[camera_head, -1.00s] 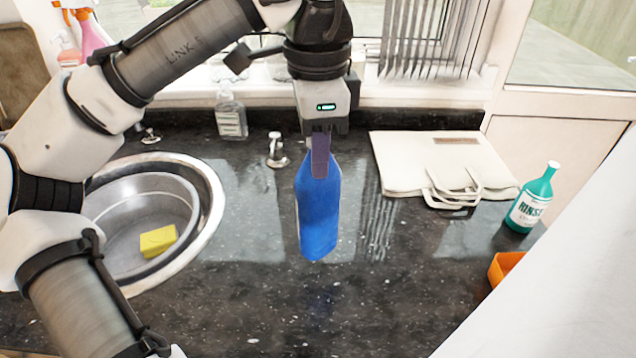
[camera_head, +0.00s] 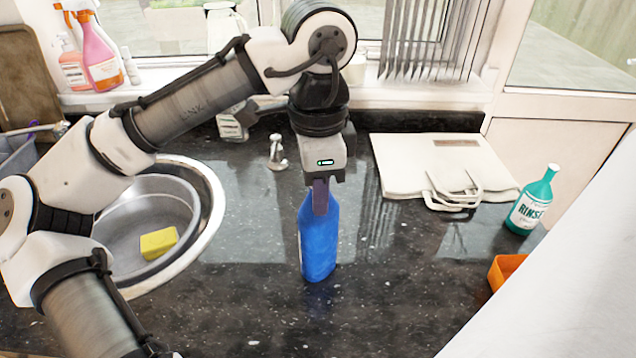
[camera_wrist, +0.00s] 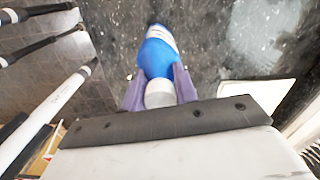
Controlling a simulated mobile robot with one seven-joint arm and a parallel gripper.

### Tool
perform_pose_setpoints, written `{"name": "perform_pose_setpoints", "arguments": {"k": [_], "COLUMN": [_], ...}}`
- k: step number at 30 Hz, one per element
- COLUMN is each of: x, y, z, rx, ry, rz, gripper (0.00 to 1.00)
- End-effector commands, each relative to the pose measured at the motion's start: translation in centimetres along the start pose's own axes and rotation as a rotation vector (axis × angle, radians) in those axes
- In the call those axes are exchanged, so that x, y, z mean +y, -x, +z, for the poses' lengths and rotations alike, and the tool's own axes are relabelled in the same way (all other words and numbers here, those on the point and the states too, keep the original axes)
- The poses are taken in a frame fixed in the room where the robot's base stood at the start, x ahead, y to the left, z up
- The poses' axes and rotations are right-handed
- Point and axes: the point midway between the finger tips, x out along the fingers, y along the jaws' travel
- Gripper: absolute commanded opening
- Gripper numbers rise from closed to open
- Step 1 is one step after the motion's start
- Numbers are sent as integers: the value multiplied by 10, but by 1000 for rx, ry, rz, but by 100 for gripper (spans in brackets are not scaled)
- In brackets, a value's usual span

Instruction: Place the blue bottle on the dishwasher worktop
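The blue bottle (camera_head: 318,245) is upright over the dark granite worktop (camera_head: 395,285), right of the sink. Its base is at or just above the surface; I cannot tell whether it touches. My gripper (camera_head: 320,200) comes down from above and its purple fingers are shut on the bottle's upper part. In the wrist view the fingers lie on both sides of the bottle (camera_wrist: 158,55), near its pale cap. The front finger hides the bottle's top in the head view.
A round sink (camera_head: 208,215) with a yellow sponge (camera_head: 158,242) lies to the left. A cream bag (camera_head: 425,160), a green rinse bottle (camera_head: 531,205) and an orange container (camera_head: 503,270) are to the right. Worktop around the blue bottle is clear.

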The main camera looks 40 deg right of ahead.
Motion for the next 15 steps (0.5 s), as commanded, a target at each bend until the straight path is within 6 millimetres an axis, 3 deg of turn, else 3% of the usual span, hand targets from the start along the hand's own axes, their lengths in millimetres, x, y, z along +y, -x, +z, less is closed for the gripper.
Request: {"name": "perform_pose_setpoints", "arguments": {"k": [4, 15], "x": [0, 0], "y": [0, 6], "z": [0, 0], "rx": [0, 0], "ry": [0, -1], "rz": [0, 0], "gripper": [47, 47]}}
